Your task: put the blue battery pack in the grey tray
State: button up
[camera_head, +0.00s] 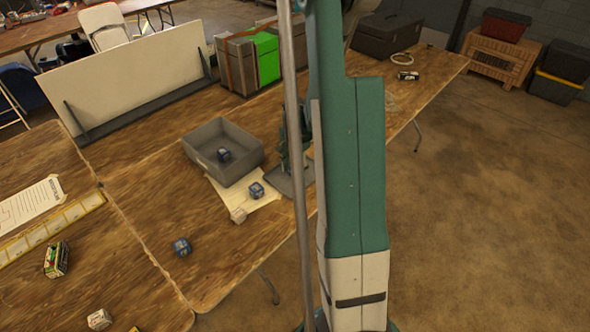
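The grey tray (246,168) is an open box standing on the wooden table, left of my arm in the head view. One small blue block, which looks like a battery pack (224,155), lies inside it. A second blue pack (257,190) lies on a paper sheet just in front of the tray. A third blue pack (181,247) lies on bare wood nearer the table's front edge. All are small, and their labels are unreadable. My arm and a pole cover the middle of the view, and I cannot make out my gripper.
A dark teal object (305,135) is partly hidden behind the pole. A green-sided case (266,58) and a white board (135,70) stand behind the tray. Bare wood surrounds the third pack.

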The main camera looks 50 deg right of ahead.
aim_at(295, 167)
jog(key=shift+r, duration=0.15)
notch_tip(295, 167, up, 12)
jog(key=p, duration=0.2)
dwell(0.5)
dwell(0.5)
